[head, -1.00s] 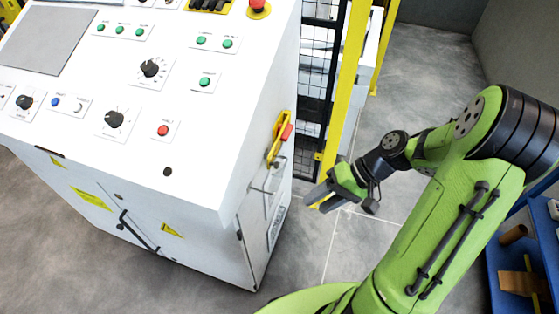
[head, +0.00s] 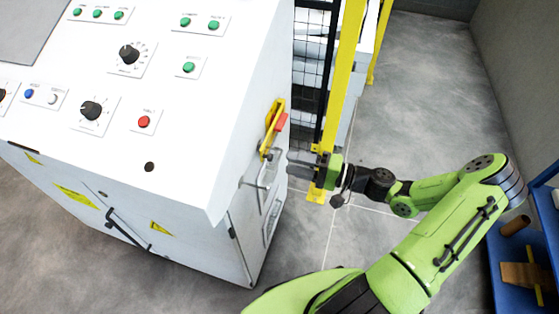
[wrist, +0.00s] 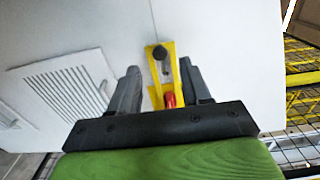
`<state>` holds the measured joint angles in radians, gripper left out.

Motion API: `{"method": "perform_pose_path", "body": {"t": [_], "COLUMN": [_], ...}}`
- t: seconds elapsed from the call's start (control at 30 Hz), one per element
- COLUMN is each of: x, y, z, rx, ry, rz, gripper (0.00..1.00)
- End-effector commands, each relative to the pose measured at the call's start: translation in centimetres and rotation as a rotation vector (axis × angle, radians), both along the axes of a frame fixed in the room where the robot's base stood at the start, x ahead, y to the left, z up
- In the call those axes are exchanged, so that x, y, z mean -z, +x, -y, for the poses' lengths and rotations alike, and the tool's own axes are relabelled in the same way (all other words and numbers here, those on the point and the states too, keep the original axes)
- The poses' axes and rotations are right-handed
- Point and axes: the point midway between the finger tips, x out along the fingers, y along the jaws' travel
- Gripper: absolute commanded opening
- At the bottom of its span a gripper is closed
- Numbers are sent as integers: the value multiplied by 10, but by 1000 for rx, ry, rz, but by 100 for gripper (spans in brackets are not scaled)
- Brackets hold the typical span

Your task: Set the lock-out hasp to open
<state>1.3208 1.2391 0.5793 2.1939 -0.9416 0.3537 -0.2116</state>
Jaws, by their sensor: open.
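The lock-out hasp is a yellow bracket (head: 271,127) with a red part (head: 281,122), on the right side face of the white control cabinet (head: 222,150). In the wrist view my gripper (wrist: 160,82) is open, one finger each side of the hasp. I cannot tell whether the fingers touch it.
A yellow post (head: 341,85) and black mesh fence stand behind my gripper. A blue shelf (head: 512,268) stands at the far right. The floor between is clear.

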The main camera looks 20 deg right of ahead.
Motion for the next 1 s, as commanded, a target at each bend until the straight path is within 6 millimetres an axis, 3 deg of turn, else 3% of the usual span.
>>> {"method": "perform_pose_path", "body": {"t": [0.2, 0.53, 0.83, 1.0], "x": [1, 0, 0, 1], "y": [23, 28, 28, 28], "z": [-33, -39, -38, -38], "rx": [-2, 0, 0, 0], "ry": [0, -1, -1, -2], "rz": [0, -1, -1, -1], "gripper": [48, 48, 3, 0]}}
